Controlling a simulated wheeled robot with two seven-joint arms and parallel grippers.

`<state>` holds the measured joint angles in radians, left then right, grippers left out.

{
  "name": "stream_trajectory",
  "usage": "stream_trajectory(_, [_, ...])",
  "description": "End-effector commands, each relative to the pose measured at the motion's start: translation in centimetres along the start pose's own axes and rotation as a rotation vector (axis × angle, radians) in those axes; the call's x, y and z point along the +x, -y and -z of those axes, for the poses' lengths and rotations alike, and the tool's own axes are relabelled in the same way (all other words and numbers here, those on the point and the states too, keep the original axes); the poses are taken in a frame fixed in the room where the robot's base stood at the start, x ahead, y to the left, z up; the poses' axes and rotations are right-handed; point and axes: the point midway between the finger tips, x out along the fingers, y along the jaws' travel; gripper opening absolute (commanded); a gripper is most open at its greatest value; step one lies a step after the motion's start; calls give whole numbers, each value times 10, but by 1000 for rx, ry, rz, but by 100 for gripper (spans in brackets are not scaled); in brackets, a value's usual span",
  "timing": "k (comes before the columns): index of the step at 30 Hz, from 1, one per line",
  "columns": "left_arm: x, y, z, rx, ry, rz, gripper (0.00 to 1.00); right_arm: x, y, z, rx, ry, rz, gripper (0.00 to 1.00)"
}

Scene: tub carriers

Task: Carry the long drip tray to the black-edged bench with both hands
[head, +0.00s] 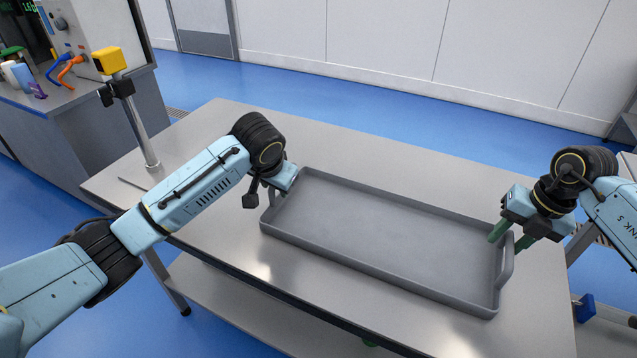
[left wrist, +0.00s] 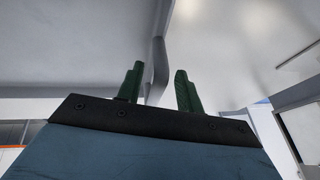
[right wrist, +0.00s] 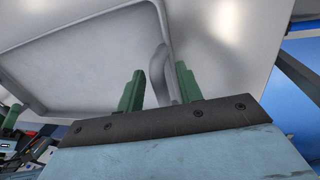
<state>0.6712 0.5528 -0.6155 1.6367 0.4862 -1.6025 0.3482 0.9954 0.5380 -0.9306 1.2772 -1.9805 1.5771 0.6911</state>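The long grey drip tray (head: 385,235) lies flat on a steel-topped table (head: 235,130), with an upright handle at each short end. My left gripper (head: 280,185) is at the tray's left end. Its fingertips are hidden in the head view. In the left wrist view, its two green fingers (left wrist: 158,88) stand apart with the left handle (left wrist: 160,65) between them. My right gripper (head: 514,238) is at the right end, its green fingers apart on either side of the right handle (head: 507,258). The right wrist view shows that handle (right wrist: 160,72) between the fingers, close to one. I cannot clearly identify the black-edged bench.
A post with a yellow box (head: 109,60) stands at the table's left corner, near a thin rod (head: 132,184). A grey counter (head: 85,120) with bottles and equipment is at the far left. Blue floor is open behind the table, up to a white wall.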

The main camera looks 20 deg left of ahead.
Motion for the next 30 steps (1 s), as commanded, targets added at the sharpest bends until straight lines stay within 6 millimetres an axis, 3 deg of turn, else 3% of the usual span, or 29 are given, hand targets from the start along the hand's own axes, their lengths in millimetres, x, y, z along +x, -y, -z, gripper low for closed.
stream_trajectory(5, [-12,0,1,0,-4,-2,36,0,0,0,-1,0,0,36])
stream_trajectory(19, [-103,0,1,0,-5,0,36,0,0,0,-1,-1,-1,36])
stream_trajectory(26, [-120,0,0,0,-1,0,36,-4,0,0,-1,1,-1,36])
stream_trajectory(30, [-120,0,0,0,0,0,36,-22,0,-1,-2,3,-2,36])
